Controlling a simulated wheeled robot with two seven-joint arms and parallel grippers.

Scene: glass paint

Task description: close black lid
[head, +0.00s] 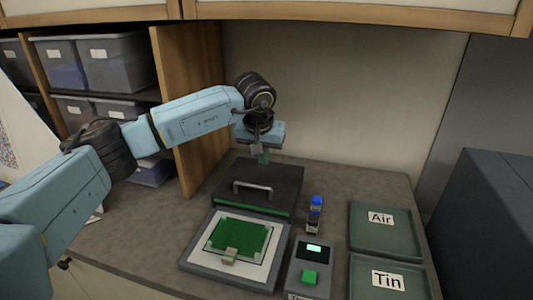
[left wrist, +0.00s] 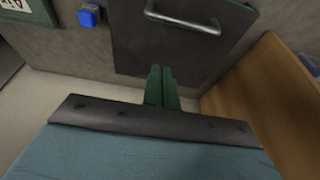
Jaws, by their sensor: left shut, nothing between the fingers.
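The black lid (head: 275,178) lies behind the white-framed base (head: 198,252), with its silver handle (head: 253,187) facing up and a green strip along its front edge. The base is uncovered and shows a green panel (head: 238,236) inside. My left gripper (head: 263,158) is shut and empty, with its green fingers pointing down near the lid's far edge. In the left wrist view the shut fingers (left wrist: 162,76) overlap the edge of the lid (left wrist: 170,48), and its handle (left wrist: 183,20) lies beyond them. I cannot tell whether they touch it. My right gripper is out of view.
A blue-topped small block (head: 316,203) stands right of the lid. A grey device with a green button (head: 309,277) sits right of the base. Green trays marked Air (head: 381,240) and Tin (head: 412,280) lie farther right. A wooden partition (head: 187,110) stands at left.

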